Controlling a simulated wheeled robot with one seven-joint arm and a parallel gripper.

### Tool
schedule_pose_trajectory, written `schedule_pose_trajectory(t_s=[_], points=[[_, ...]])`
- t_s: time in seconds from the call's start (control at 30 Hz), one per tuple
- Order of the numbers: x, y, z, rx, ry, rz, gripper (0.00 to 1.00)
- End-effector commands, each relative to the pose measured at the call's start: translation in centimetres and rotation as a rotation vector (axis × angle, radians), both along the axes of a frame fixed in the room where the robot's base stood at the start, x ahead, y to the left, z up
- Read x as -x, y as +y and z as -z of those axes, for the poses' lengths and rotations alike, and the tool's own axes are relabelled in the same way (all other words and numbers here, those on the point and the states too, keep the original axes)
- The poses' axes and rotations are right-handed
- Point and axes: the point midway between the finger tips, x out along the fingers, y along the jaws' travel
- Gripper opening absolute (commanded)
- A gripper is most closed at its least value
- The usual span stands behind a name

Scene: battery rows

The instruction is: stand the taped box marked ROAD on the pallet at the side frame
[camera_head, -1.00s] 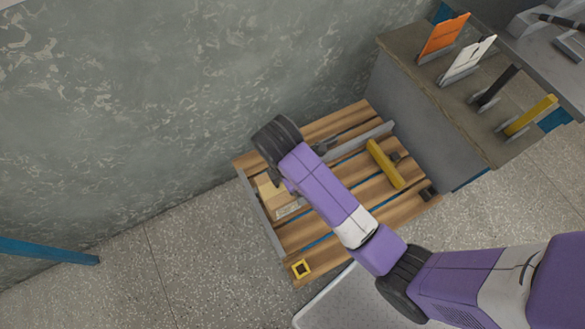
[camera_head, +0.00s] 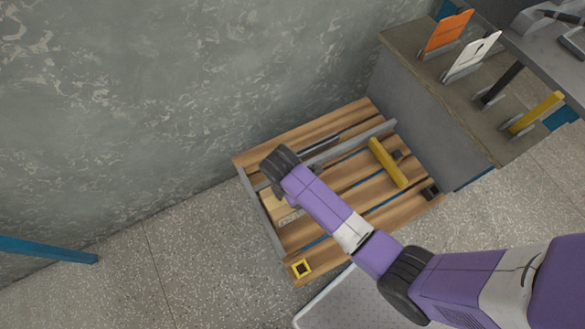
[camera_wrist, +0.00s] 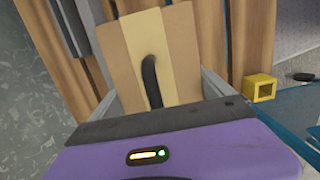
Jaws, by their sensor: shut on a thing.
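A tan cardboard box (camera_wrist: 181,50) with a pale tape strip fills the upper middle of the wrist view. My gripper (camera_wrist: 158,88) has its grey fingers on both sides of the box and is shut on it. A dark curved part hangs in front of the tape. No ROAD marking is readable. In the head view the box (camera_head: 271,201) shows only partly beneath my wrist, over the left part of the wooden pallet (camera_head: 320,258). A grey side frame (camera_head: 261,214) runs along the pallet's left edge. I cannot tell whether the box touches the pallet or frame.
A grey rail (camera_head: 362,138) crosses the pallet. A grey cabinet (camera_head: 420,110) with upright coloured plates stands at right. A wall rises behind.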

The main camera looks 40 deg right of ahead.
Motion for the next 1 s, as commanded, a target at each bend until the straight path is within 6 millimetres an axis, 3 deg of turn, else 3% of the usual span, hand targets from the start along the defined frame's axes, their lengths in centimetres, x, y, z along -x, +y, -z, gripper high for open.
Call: schedule_pose_trajectory(t_s=[0.43, 0.47, 0.5, 0.77, 1.0], points=[[-0.2, 0.0, 0.3, 0.000, -0.004, 0.001, 0.18], [0.0, 0.0, 0.4, 0.000, -0.001, 0.000, 0.95], [0.0, 0.0, 0.4, 0.000, -0.001, 0.000, 1.00], [0.0, 0.0, 0.3, 0.000, -0.001, 0.000, 1.00], [-0.2, 0.3, -2.7, 0.000, -0.005, 0.000, 1.00]])
